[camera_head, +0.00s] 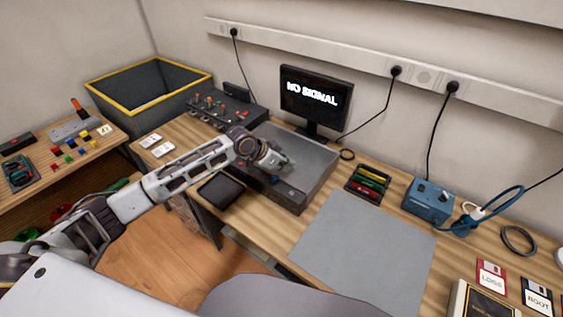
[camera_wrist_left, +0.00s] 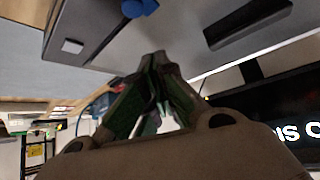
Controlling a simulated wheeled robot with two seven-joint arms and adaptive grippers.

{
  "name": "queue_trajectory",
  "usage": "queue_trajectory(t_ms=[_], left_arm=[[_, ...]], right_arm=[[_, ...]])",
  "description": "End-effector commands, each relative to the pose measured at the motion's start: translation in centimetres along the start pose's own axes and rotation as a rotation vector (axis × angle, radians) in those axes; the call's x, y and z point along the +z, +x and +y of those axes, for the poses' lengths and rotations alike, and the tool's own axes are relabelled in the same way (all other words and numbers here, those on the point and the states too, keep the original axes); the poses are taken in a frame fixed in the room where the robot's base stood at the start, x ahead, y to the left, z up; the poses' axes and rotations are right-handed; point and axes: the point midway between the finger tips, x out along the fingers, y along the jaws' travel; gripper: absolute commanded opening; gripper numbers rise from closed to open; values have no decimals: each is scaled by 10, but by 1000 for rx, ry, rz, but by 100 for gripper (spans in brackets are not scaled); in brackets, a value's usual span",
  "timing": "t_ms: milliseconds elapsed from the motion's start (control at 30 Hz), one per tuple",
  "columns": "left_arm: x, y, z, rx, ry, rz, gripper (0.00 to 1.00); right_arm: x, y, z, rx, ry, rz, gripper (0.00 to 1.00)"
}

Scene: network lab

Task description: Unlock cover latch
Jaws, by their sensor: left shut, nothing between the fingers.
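A grey box-shaped device (camera_head: 312,160) stands on the desk in front of the monitor. My left gripper (camera_head: 282,164) is over the left part of its top in the head view. In the left wrist view my left gripper (camera_wrist_left: 158,62) has its fingertips together with nothing held, close to the device's grey surface (camera_wrist_left: 185,40). A blue knob (camera_wrist_left: 138,7), a dark bar or slot (camera_wrist_left: 248,24) and a small pale square (camera_wrist_left: 73,46) show on that surface. I cannot tell which part is the cover latch, or whether my fingertips touch the device. My right gripper is not in view.
A monitor (camera_head: 315,98) reading "NO SIGNAL" stands behind the device. A control panel with small levers (camera_head: 215,108) is left of it, a black tablet (camera_head: 221,190) in front. To the right are a tool tray (camera_head: 368,181), a clear grey mat (camera_head: 365,250) and a blue box (camera_head: 428,201).

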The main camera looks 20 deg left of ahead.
Motion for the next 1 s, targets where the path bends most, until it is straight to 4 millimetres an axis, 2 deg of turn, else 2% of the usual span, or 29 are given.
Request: queue_trajectory(t_ms=[167, 533, 767, 1000], left_arm=[[0, 12, 0, 1, 0, 0, 0], [19, -1, 0, -1, 1, -3, 0], [30, -9, 0, 0, -1, -2, 0], [34, -11, 0, -1, 0, -1, 0]], right_arm=[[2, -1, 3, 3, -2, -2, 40], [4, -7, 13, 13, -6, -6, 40], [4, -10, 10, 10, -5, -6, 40], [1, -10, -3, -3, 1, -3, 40]])
